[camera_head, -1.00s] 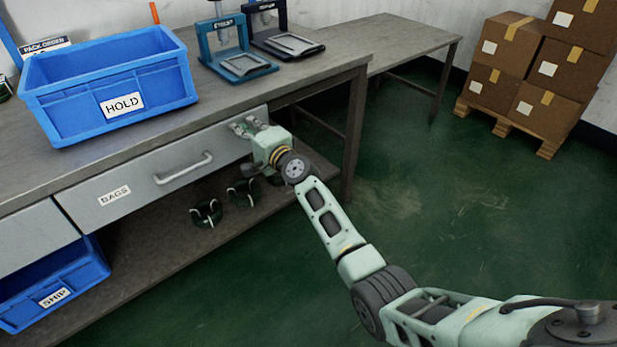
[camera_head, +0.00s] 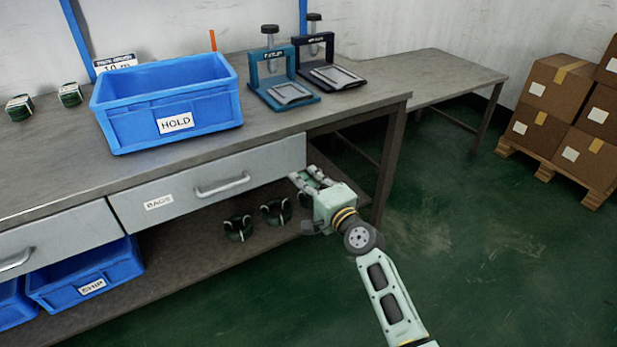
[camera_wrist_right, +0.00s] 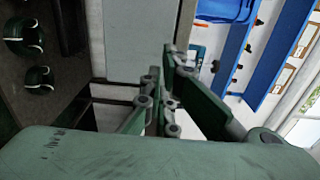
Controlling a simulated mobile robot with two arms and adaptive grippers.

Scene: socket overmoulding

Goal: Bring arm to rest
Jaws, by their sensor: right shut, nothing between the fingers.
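My right arm (camera_head: 392,300) reaches in from the bottom of the head view. Its right gripper (camera_head: 304,179) is shut and empty, in front of the right end of the drawer labelled BAGS (camera_head: 205,190). In the right wrist view the gripper's fingers (camera_wrist_right: 168,85) show with nothing between them. I cannot tell from these views whether the fingertips touch the drawer front. The drawer looks closed. My left gripper is not in view.
A blue HOLD bin (camera_head: 150,133) and two small presses (camera_head: 283,92) (camera_head: 335,75) stand on the bench (camera_head: 50,160). A blue SHIP bin (camera_head: 100,272) and several dark green items (camera_head: 275,211) sit on the lower shelf. Stacked boxes (camera_head: 570,110) stand at right.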

